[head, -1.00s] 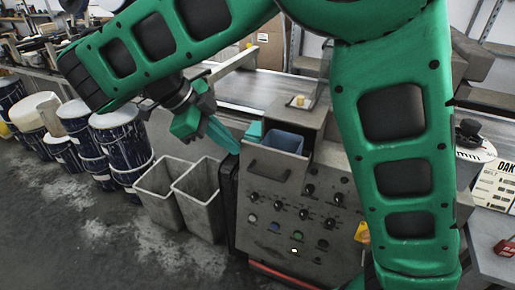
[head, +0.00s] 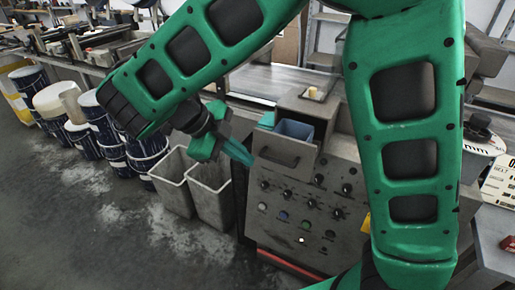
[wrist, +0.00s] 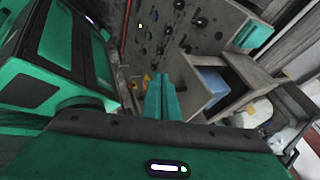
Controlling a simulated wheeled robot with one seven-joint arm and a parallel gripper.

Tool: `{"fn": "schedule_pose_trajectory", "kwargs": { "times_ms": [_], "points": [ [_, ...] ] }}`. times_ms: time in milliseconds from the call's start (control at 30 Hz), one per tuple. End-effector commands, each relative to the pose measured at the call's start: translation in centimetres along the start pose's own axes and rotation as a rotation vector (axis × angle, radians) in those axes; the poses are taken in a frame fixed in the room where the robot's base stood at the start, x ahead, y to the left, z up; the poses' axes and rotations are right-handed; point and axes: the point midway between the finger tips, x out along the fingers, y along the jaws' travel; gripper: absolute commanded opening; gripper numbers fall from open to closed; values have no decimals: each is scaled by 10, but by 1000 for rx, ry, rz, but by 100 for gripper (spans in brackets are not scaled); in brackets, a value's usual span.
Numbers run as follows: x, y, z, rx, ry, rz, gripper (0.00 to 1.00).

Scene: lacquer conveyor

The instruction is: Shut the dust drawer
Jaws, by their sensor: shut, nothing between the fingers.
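The dust drawer (head: 272,143) is a grey box with a slot handle on its front and a blue liner (head: 295,130) inside. It stands out from the upper part of the grey control cabinet (head: 300,215), open at the top. In the wrist view the drawer (wrist: 188,82) and its blue liner (wrist: 212,82) lie right of the fingers. My gripper (head: 250,161) has its teal fingers shut and empty. Its tips are at the left edge of the drawer front in the head view; whether they touch it I cannot tell. The fingers (wrist: 161,82) also show in the wrist view.
Two grey open bins (head: 208,190) stand on the floor left of the cabinet. Several dark blue paint drums (head: 112,135) stand further left. Knobs and buttons cover the cabinet front. A conveyor (head: 270,82) runs behind it. The floor at the front left is clear.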

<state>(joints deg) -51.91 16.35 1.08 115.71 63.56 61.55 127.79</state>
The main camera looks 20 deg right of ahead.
Motion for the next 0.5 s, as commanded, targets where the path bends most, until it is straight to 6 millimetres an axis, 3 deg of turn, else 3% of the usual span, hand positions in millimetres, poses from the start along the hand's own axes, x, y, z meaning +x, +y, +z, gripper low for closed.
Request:
{"fn": "schedule_pose_trajectory", "kwargs": {
  "times_ms": [100,300,500],
  "points": [
    [17,-6,-1,4,0,2,0],
    [28,-28,0,3,-1,2,0],
    [32,-36,-1,3,-1,2,0]
  ]
}}
